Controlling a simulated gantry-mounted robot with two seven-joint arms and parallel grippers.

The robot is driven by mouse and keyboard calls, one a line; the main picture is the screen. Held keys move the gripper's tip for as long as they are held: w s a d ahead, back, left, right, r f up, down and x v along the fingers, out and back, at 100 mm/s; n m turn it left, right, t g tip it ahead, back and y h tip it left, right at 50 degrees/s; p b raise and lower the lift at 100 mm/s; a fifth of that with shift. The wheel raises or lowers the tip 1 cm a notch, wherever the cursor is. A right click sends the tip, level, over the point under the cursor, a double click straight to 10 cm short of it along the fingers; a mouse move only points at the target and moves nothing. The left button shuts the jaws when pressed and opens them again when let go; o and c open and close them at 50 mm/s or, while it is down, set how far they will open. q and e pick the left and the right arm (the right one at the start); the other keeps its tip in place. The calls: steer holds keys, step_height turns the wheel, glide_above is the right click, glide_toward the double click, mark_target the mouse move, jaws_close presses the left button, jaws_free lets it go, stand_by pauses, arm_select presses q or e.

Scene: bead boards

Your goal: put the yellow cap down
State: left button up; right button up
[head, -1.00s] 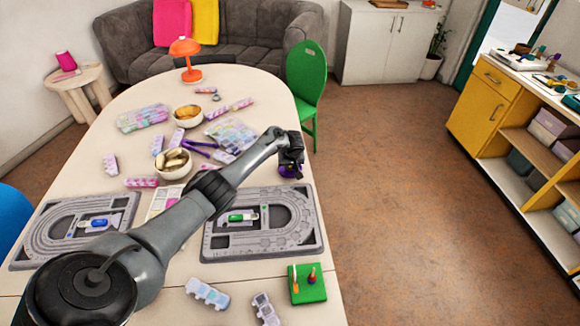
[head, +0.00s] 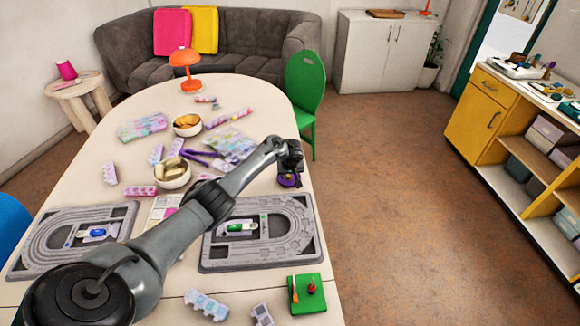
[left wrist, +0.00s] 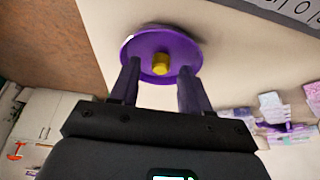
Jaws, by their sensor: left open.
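The yellow cap (left wrist: 160,64) sits on a round purple dish (left wrist: 172,42), near its middle, in the left wrist view. In the head view the purple dish (head: 288,182) is at the table's right edge, partly under my left gripper (head: 290,168); the cap is too small to make out there. My left gripper is open, and in the left wrist view its two fingertips (left wrist: 160,82) stand apart on the near side of the dish with nothing between them. The cap is beyond the tips, apart from them. My right gripper is not in view.
Two grey bead boards (head: 258,262) (head: 40,262) lie nearby, with my left arm crossing between them. A green block with small tools (head: 308,305) is at the front right. Bowls (head: 173,185), purple pliers (head: 205,158) and bead boxes (head: 143,126) fill the table's middle.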

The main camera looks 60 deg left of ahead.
arm_select(q)
steer(key=p+v, duration=0.6)
steer(key=v, duration=0.5)
steer(key=shift+r, duration=0.25)
